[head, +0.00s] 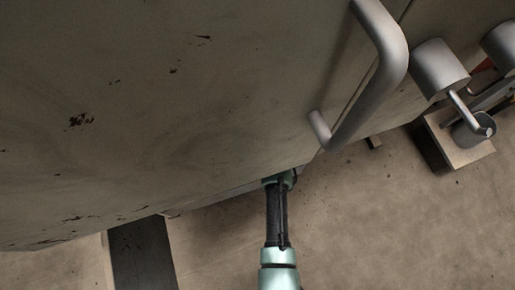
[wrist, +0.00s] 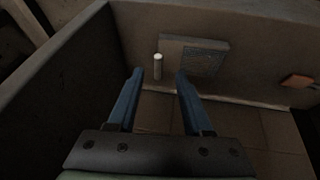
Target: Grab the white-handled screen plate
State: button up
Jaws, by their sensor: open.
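The screen plate (wrist: 203,58) shows in the wrist view as a flat grey plate with a darker mesh-like patch. It is against the far wall of a dark compartment. Its short white upright handle (wrist: 157,67) is at the plate's left end. My gripper (wrist: 160,74) is open, with its two blue fingers pointing toward the plate. In the picture the handle lies between the fingertips, with the tips apart from it on both sides. I cannot tell the depth left between them. In the head view the plate and my gripper are hidden behind a large metal panel.
The compartment's left wall (wrist: 60,75) rises close to my left finger. A small reddish-brown piece (wrist: 297,81) is at the right. In the head view, a stained metal panel (head: 150,120) with a thick bar handle (head: 392,60) hangs over my arm. Metal fittings (head: 440,68) stand at right.

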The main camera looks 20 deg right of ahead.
jog(key=b+x, duration=0.3)
jog(key=x, duration=0.2)
jog(key=shift+w+d+b, duration=0.1)
jog(key=shift+w+b, duration=0.25)
jog(key=shift+b, duration=0.05)
grip_shut()
dwell(1.0)
